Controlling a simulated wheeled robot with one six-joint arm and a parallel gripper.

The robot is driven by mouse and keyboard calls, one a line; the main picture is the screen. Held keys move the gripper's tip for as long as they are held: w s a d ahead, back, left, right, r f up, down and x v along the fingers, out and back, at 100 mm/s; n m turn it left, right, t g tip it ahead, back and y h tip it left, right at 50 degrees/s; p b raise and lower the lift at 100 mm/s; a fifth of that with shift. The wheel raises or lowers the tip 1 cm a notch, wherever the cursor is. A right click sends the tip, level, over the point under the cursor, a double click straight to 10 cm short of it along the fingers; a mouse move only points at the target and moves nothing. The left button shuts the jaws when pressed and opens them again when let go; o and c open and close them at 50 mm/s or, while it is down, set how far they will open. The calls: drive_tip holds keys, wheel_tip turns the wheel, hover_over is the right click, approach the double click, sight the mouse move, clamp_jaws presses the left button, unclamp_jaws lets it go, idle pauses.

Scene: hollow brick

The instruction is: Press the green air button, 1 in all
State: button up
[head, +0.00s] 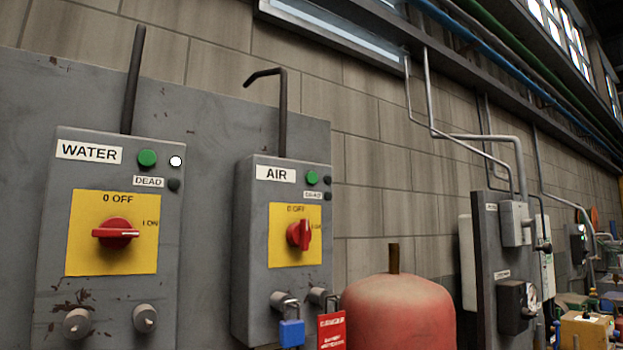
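The green air button (312,178) is a small round green button at the upper right of the grey AIR box (255,235), beside the white AIR label (275,174). A small dark button (327,196) sits below it, next to a DEAD label. The AIR box also has a red rotary switch (299,234) on a yellow plate, its handle turned close to upright. My gripper is not in view, and nothing covers the green button.
A grey WATER box (55,215) with its own green button (147,158) and red switch (116,233) stands at left. A blue padlock (292,333) and a red tag (332,331) hang under the AIR box. A red tank (398,315) stands to its right.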

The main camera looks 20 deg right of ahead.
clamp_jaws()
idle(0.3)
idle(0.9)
